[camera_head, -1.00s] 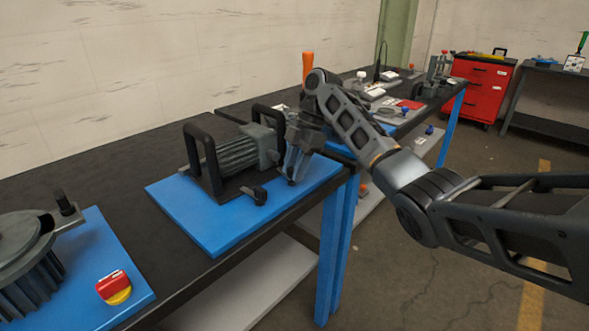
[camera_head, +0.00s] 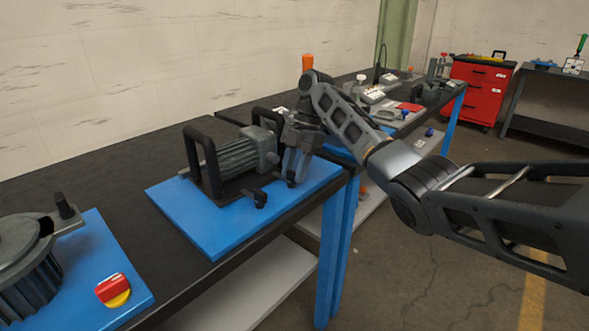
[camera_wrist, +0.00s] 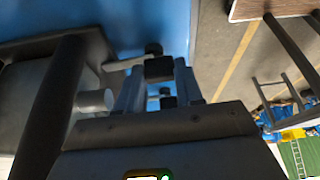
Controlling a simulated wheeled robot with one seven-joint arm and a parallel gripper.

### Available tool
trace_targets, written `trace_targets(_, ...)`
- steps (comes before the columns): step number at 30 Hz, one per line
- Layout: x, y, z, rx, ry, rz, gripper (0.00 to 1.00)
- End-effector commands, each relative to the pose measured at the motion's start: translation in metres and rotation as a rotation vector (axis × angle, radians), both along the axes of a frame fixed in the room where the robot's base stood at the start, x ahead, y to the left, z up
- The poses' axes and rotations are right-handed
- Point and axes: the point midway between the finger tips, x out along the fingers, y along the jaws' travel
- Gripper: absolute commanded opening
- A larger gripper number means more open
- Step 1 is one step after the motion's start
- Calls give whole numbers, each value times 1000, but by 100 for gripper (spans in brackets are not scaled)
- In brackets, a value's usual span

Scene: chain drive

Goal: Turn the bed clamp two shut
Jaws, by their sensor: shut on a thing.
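The motor (camera_head: 240,157) sits between black upright handles on a blue plate (camera_head: 215,228). My gripper (camera_head: 292,181) points down at the motor's right front corner, low over the plate. In the wrist view its fingers (camera_wrist: 158,82) are shut on a small black clamp piece (camera_wrist: 158,68), which I take to be bed clamp two. In the head view the fingers mostly hide that piece. Another black clamp (camera_head: 260,199) stands free on the plate in front of the motor. How far the held clamp is turned cannot be told.
A black handle (camera_wrist: 60,100) rises close to my fingers in the wrist view. At the left are a round finned unit (camera_head: 25,265) and a red and yellow knob (camera_head: 113,290). The plate's front is mostly clear.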

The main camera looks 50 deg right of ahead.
Motion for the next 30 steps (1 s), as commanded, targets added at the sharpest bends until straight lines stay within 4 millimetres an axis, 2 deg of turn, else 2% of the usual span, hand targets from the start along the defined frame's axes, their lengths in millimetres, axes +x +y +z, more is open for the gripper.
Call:
trace_targets(1,0,0,1,-1,-2,1,37)
trace_targets(9,0,0,0,-1,-1,1,62)
trace_targets(18,0,-2,5,-2,-1,-1,62)
trace_targets(30,1,-25,60,-3,-1,0,62)
